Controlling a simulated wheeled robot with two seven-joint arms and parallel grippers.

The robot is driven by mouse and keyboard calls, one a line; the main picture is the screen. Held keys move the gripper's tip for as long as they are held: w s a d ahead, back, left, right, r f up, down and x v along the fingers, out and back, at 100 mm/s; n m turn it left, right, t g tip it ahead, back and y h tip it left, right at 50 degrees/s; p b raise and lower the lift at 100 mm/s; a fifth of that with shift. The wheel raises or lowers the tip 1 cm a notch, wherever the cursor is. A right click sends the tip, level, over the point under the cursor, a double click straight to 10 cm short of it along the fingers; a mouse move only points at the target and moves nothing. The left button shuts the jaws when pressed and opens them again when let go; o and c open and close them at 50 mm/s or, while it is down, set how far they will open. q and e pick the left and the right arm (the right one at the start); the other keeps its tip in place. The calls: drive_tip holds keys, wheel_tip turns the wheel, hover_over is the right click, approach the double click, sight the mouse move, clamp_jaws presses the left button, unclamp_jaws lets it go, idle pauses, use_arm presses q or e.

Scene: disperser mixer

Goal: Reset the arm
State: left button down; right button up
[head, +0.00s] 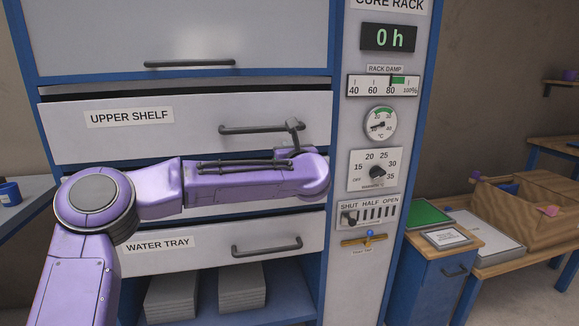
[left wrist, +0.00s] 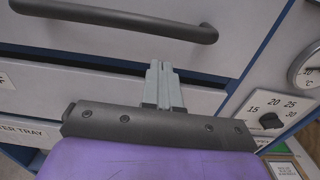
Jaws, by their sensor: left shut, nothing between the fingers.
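My left arm, purple, crosses the front of the cure rack in the head view. My left gripper (head: 294,126) is at the right end of the dark handle of the upper shelf drawer (head: 70,140). In the left wrist view its two grey fingers (left wrist: 161,66) are together with nothing between them. The upper drawer's handle (left wrist: 150,22) lies beyond the fingertips there, with a visible gap. My arm hides much of the middle drawer. My right gripper is out of view.
The water tray drawer (head: 204,259) is below my arm, above grey stacked slabs (head: 242,287). A control panel with a dial (head: 376,172) and slider is right of the drawers.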

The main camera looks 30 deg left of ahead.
use_arm(q)
drive_tip(key=s+d+m+t+h+b, duration=0.1)
drive_tip(key=s+d+m, duration=0.35)
drive_tip(key=d, duration=0.35)
drive_tip(key=s+d+f+m+t+h, duration=0.1)
drive_tip(key=d+f+m+h, duration=0.25)
drive_tip(key=f+m, duration=0.6)
drive_tip(key=d+f+m+h, duration=0.35)
drive_tip(key=f+m, duration=0.45)
drive_tip(key=f, duration=0.3)
drive_tip(key=s+f+m+g+h+p, duration=0.1)
drive_tip(key=s+f+m, duration=0.2)
drive_tip(key=f, duration=0.4)
drive_tip(key=s+f+m+g+h+p, duration=0.1)
drive_tip(key=s+f+m, duration=0.25)
drive_tip(key=f, duration=0.25)
drive_tip(key=s+f+m+g+p, duration=0.1)
drive_tip(key=s+f+m+g, duration=0.35)
drive_tip(key=s+f, duration=0.65)
drive_tip(key=s+a+f+m+g+p, duration=0.1)
drive_tip(key=s+a+f+m+g, duration=0.1)
drive_tip(key=s, duration=0.9)
drive_tip(key=s+a+f+m+g+p, duration=0.1)
drive_tip(key=s+a+f+m+g, duration=0.2)
drive_tip(key=s, duration=0.7)
wheel_tip(320, 180, down, 4)
drive_tip(key=shift+s+a+r+y, duration=0.2)
drive_tip(key=shift+s+a+y, duration=0.2)
drive_tip(key=shift+a, duration=0.65)
